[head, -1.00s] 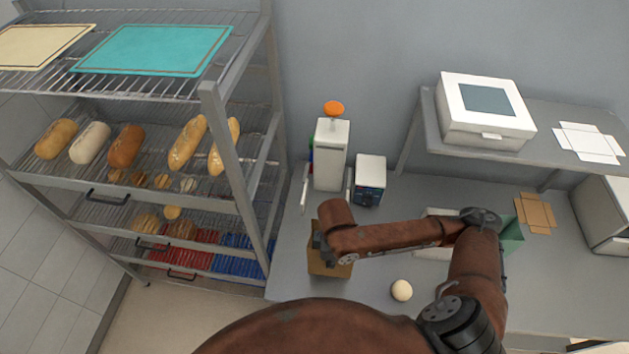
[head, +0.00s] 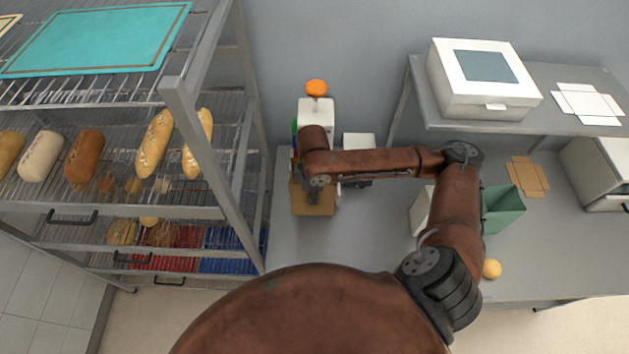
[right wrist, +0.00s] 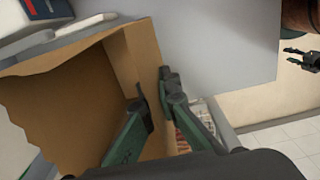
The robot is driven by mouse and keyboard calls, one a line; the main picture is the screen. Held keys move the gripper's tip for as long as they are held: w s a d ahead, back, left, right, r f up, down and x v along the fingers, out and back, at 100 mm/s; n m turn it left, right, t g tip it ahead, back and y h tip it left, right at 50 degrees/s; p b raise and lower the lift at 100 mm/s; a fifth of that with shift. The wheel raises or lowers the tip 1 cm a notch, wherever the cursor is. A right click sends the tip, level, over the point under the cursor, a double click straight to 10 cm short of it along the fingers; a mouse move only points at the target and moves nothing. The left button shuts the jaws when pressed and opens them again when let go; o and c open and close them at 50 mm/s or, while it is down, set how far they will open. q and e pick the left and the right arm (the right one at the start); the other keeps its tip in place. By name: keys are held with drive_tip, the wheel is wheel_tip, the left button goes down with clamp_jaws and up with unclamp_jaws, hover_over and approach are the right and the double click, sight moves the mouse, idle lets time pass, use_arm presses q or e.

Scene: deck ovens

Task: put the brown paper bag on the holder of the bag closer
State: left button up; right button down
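The brown paper bag (head: 318,203) is upright, its open mouth facing the right wrist camera; it also fills the left of the right wrist view (right wrist: 60,105). My right gripper (head: 312,192) is shut on the bag's wall, with one finger inside the mouth and one outside (right wrist: 158,108). The bag closer, white with an orange knob (head: 316,88), stands behind the bag at the wall. My arm hides its lower part and holder, so I cannot tell whether the bag touches it. My left gripper (right wrist: 301,60) shows empty, fingers apart, at the right edge of the right wrist view.
A small white device (head: 358,142) stands right of the closer, partly behind my arm. A bread rack (head: 190,130) stands at the left. A shelf with a white box (head: 485,85) is at the right. A green container (head: 503,210) and a round bun (head: 491,269) are on the counter.

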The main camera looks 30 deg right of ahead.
drive_tip(key=w+d, duration=0.2)
drive_tip(key=w, duration=0.1)
drive_tip(key=shift+d+r, duration=0.3)
drive_tip(key=w+d+f, duration=0.1)
drive_tip(key=w+f+p, duration=0.1)
drive_tip(key=w, duration=0.1)
drive_tip(key=w+d+f, duration=0.1)
drive_tip(key=shift+w+d+f, duration=0.1)
drive_tip(key=shift+w+d, duration=0.25)
use_arm(q)
drive_tip(key=w+r, duration=0.1)
drive_tip(key=r+p, duration=0.1)
drive_tip(key=shift+w+d+r, duration=0.15)
drive_tip(key=shift+w+r, duration=0.15)
drive_tip(key=shift+w, duration=0.05)
use_arm(e)
drive_tip(key=f, duration=0.4)
drive_tip(key=shift+w+d+f, duration=0.1)
drive_tip(key=shift+w, duration=0.1)
drive_tip(key=shift+f, duration=0.15)
